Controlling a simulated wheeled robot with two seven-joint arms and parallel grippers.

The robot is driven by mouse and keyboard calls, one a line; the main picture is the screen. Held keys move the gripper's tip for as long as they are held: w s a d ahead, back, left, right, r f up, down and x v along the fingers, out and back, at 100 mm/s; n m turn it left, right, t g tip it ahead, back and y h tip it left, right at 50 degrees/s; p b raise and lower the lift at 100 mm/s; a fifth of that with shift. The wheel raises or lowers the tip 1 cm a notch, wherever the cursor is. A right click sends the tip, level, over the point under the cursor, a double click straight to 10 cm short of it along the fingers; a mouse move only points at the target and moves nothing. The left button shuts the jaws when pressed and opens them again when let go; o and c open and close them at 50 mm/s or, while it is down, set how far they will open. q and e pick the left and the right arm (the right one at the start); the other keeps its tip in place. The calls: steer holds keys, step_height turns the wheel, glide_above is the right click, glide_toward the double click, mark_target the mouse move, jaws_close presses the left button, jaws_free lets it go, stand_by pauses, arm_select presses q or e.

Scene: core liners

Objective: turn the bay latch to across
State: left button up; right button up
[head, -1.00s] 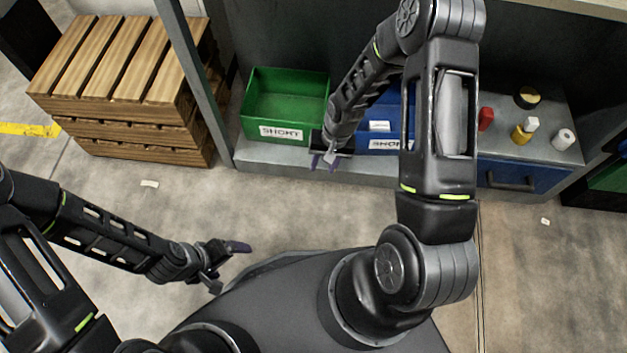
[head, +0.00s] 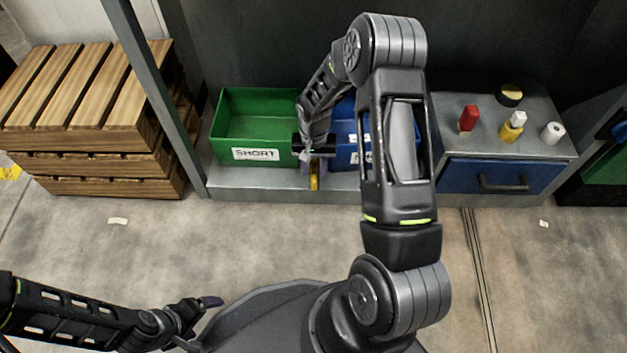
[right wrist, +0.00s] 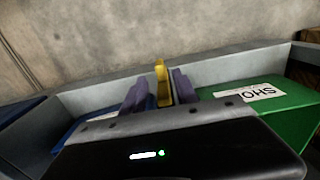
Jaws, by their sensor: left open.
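The bay latch is a small yellow bar (head: 315,183) at the front edge of the shelf, between the green and blue bins. In the head view it runs up and down the picture. My right gripper (head: 315,167) is at the latch, with its purple fingers on either side. In the right wrist view the yellow latch (right wrist: 162,83) stands between the two open fingers (right wrist: 160,92), with a gap showing at least on the left. Whether either finger touches it cannot be told. My left gripper (head: 200,318) is open and empty, low at the left over the floor, far from the latch.
A green bin (head: 255,124) labelled SHORT and a blue bin (head: 345,135) stand on the grey shelf (head: 250,180). A blue drawer (head: 487,177) lies to the right, with small red, yellow and white items above. Wooden pallets (head: 85,115) stand at left.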

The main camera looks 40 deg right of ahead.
mark_target(314, 179)
step_height(314, 179, down, 6)
steer(key=shift+f+b, duration=0.1)
steer(key=shift+b, duration=1.05)
steer(key=shift+c, duration=0.2)
jaws_close()
stand_by(0.4)
